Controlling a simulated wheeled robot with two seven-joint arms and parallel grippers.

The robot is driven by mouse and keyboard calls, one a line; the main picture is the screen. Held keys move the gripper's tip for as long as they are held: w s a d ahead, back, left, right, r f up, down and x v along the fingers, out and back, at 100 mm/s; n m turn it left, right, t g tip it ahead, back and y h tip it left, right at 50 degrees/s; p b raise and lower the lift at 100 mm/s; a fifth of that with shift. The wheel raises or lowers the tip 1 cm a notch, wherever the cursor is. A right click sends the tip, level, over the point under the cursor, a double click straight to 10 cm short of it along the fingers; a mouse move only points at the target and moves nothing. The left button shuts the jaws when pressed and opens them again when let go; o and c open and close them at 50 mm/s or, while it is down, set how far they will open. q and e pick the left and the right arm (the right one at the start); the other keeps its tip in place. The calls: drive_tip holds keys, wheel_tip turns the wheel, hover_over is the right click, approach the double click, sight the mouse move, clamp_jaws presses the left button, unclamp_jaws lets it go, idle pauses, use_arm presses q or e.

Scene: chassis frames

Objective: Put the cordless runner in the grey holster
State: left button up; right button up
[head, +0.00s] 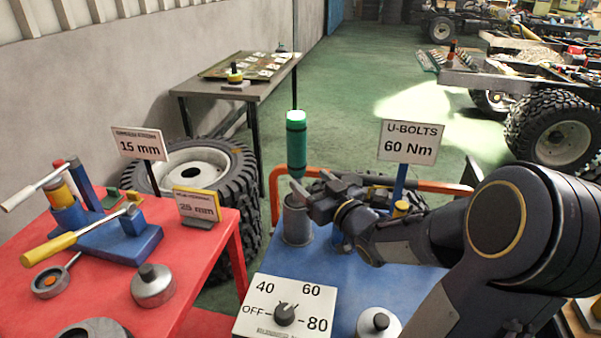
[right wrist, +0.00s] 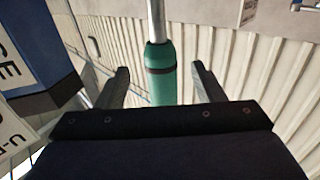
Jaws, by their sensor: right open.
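The cordless runner (head: 296,140) is a green cylinder with a dark band, upright directly above the grey holster (head: 297,222) in the head view. The holster is a grey cup on the blue table. My right gripper (head: 308,188) is at the runner's lower end, just over the holster. In the right wrist view the runner (right wrist: 161,85) and its metal shaft lie between the spread fingers, with gaps on both sides. Fingers partly cover the runner's lower end, so I cannot tell whether it is seated in the holster. My left gripper is not in view.
A dial panel (head: 285,307) and a "U-BOLTS 60 Nm" sign (head: 408,142) stand at the blue table (head: 385,290). An orange rail (head: 272,195) runs behind it. A red table (head: 100,285) with tools and signs is at left.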

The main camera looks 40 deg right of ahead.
drive_tip(key=s+a+f+g+y, duration=0.3)
drive_tip(key=s+a+g, duration=0.3)
drive_tip(key=s+a, duration=0.4)
drive_tip(key=s+a+f+g+y, duration=0.3)
drive_tip(key=s+a+f+g, duration=0.2)
drive_tip(key=s+a, duration=0.4)
drive_tip(key=shift+s+a+g, duration=0.35)
drive_tip(key=shift+a+g, duration=0.25)
drive_tip(key=shift+a, duration=0.1)
drive_tip(key=shift+s, duration=0.1)
